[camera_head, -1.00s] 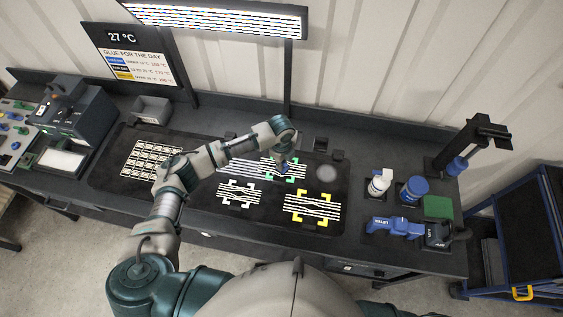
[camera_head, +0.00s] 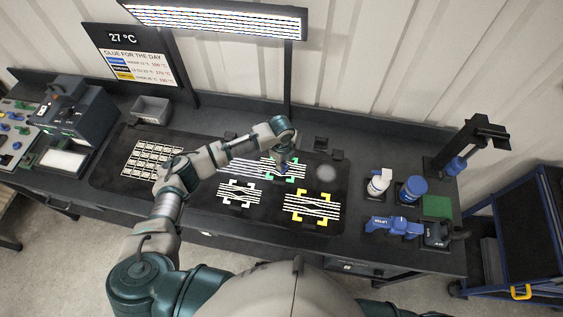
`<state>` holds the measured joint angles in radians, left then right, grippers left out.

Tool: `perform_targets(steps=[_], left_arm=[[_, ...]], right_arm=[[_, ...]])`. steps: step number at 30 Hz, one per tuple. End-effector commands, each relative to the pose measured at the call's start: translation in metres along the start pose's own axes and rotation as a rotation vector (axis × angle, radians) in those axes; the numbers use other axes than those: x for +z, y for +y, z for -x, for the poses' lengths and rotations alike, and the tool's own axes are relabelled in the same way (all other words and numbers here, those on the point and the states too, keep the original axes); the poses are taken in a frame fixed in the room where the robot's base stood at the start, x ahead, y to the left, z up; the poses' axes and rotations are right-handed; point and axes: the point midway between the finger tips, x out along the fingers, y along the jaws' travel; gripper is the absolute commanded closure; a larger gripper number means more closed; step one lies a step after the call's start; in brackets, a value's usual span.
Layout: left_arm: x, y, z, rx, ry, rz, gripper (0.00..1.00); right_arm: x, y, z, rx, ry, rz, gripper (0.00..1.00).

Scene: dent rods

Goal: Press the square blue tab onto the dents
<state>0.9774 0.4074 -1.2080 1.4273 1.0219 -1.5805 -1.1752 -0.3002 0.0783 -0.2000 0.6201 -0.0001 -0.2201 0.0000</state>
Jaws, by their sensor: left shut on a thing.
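My left gripper (camera_head: 283,165) points down over the striped panel with green corner marks (camera_head: 294,173) at the back of the dark mat. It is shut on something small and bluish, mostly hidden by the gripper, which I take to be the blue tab. I cannot tell whether the tab touches the panel. A striped panel with white corner marks (camera_head: 239,193) and one with yellow corner marks (camera_head: 312,208) lie nearer the front. Their stripes bend where the dents are. My right gripper is not in view.
A grid of pale squares (camera_head: 152,160) lies on the mat's left. A grey bin (camera_head: 151,109) stands behind it. A striped light panel (camera_head: 215,20) hangs above the bench.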

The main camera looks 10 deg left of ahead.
Motion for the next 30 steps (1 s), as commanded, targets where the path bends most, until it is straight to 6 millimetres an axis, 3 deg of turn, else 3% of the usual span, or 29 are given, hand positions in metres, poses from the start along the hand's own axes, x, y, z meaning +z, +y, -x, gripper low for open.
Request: perform_targets(steps=[10, 11, 14, 25, 30], left_arm=[[-0.001, 0.001, -0.002, 0.004, 0.001, -0.001, 1.0], [-0.001, 0.001, -0.002, 0.004, 0.001, -0.001, 0.84], [-0.001, 0.001, -0.002, 0.004, 0.001, -0.001, 0.6], [0.0, 0.001, 0.0, 0.002, 0.0, -0.001, 0.6], [0.0, 0.0, 0.019, -0.002, 0.0, -0.001, 0.6]], right_arm=[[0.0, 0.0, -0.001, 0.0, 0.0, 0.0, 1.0], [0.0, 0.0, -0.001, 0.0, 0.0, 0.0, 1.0], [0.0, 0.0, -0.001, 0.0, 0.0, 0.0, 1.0], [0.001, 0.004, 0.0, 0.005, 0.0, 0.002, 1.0], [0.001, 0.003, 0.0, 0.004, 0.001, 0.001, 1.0]])
